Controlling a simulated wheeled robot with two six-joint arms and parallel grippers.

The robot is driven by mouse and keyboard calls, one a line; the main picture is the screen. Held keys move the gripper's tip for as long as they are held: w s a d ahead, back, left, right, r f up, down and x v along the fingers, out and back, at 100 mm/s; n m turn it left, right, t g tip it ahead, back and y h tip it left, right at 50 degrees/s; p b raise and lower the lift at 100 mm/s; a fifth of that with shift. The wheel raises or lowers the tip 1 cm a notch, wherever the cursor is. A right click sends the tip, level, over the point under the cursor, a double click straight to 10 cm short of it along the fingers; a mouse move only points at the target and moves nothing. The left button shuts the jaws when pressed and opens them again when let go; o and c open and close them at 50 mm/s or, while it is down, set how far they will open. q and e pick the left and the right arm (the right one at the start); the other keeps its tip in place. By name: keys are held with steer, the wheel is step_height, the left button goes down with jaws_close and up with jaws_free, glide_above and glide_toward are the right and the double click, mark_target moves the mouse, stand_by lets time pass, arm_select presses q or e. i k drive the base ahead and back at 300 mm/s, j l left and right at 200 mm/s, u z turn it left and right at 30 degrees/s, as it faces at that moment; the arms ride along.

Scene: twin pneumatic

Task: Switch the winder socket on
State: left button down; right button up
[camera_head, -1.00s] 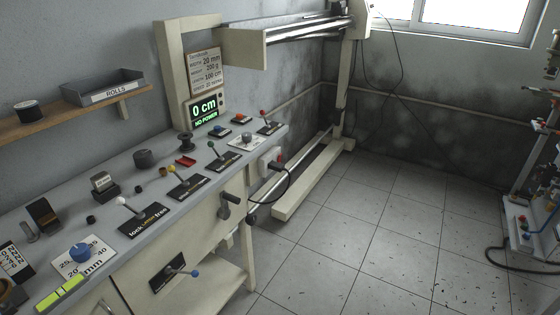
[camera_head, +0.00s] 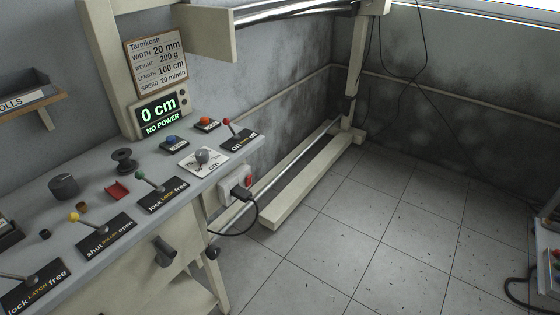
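The winder socket (camera_head: 233,188) is a pale box on the end of the bench, below the worktop's right corner. A small red switch (camera_head: 249,182) sits on its right side; I cannot tell its position. A black plug and cable (camera_head: 240,194) are at the socket, and the cable loops down beneath it. Neither of my grippers shows in the head view.
The worktop (camera_head: 100,182) carries levers, knobs and buttons, including a red-tipped lever (camera_head: 227,122) at its right corner. A crank handle (camera_head: 164,250) sticks out from the bench front. A low beam (camera_head: 315,180) lies behind the socket.

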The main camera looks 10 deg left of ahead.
mark_target(247, 181)
steer(key=i+l, duration=0.2)
steer(key=i, duration=0.2)
steer(key=i+l, duration=0.2)
steer(key=i, duration=0.25)
